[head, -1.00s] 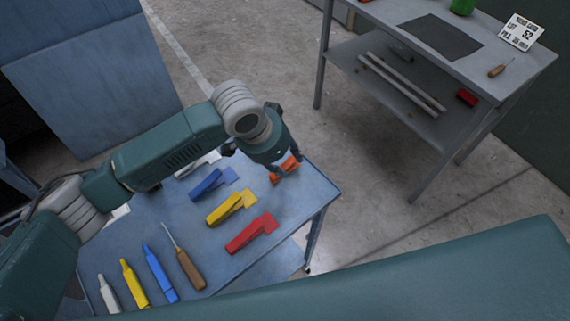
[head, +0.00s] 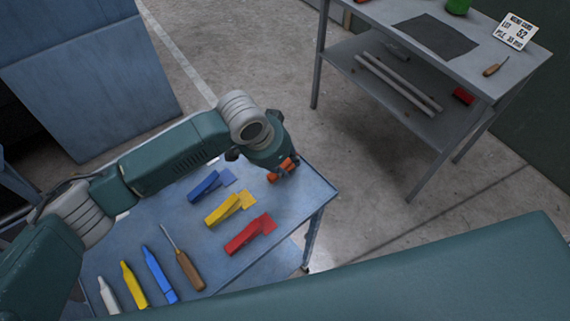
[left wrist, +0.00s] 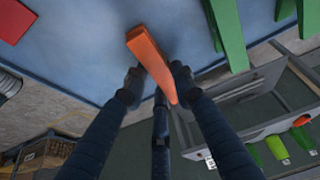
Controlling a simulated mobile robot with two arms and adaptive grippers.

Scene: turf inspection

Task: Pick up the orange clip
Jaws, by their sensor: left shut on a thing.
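The orange clip (head: 287,165) is at the far right corner of the blue-grey table (head: 160,214), partly hidden by my left gripper (head: 282,172) in the head view. In the left wrist view the orange clip (left wrist: 147,52) stands out between the two dark fingertips of my left gripper (left wrist: 158,82), which are shut on it from both sides. I cannot tell whether the clip still touches the table. My right gripper is not in view.
Blue (head: 206,186), yellow (head: 226,208) and red (head: 246,236) clips lie near the orange one. A wooden-handled tool (head: 188,268) and several markers lie at the front. Green clips (left wrist: 230,32) show in the left wrist view. A grey workbench (head: 490,80) stands beyond open floor.

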